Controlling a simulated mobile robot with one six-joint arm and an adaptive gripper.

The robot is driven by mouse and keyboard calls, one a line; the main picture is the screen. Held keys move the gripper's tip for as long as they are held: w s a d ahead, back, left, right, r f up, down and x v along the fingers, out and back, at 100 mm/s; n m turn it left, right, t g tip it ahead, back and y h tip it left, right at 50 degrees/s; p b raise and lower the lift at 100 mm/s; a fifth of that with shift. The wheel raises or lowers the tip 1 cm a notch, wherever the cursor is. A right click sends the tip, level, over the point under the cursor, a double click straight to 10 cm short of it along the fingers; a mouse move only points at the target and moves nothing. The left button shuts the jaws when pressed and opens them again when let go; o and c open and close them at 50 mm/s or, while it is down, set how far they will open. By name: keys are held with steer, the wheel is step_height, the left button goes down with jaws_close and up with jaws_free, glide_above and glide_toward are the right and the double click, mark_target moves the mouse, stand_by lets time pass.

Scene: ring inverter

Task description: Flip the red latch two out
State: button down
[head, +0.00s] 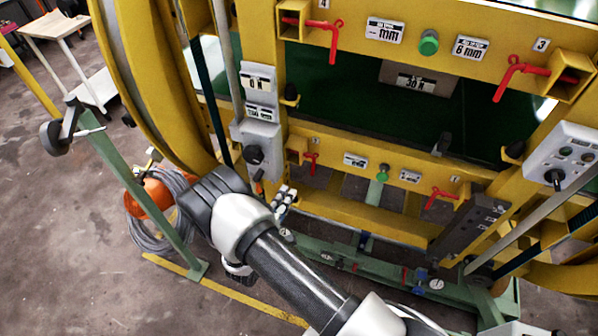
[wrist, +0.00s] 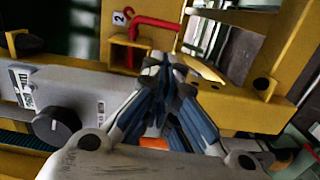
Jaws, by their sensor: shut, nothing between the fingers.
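Red latch two (wrist: 150,22) shows in the wrist view, a bent red handle beside a small "2" label. It comes out of a yellow square bracket (wrist: 130,52) and its arm points right. In the head view a small red latch (head: 312,160) at the lower left of the yellow frame appears to be the same one. My gripper (wrist: 170,68) is shut and empty, its tips just below the latch in the wrist picture. In the head view my gripper (head: 284,198) is below and left of that latch. I cannot tell whether it touches anything.
Other red latches are at the upper left (head: 332,30), upper right (head: 515,72) and lower right (head: 440,196). A grey box with a black knob (wrist: 58,124) is left of my gripper. An orange thing with coiled cable (head: 155,198) lies on the floor beside a green post (head: 150,190).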

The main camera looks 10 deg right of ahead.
mark_target(312, 171)
steer(key=shift+f, duration=0.1)
steer(key=b+x, duration=0.1)
steer(key=x, duration=0.9)
steer(key=shift+b, duration=0.4)
steer(key=s+d, duration=0.2)
steer(key=d, duration=0.1)
steer(key=shift+p, duration=0.3)
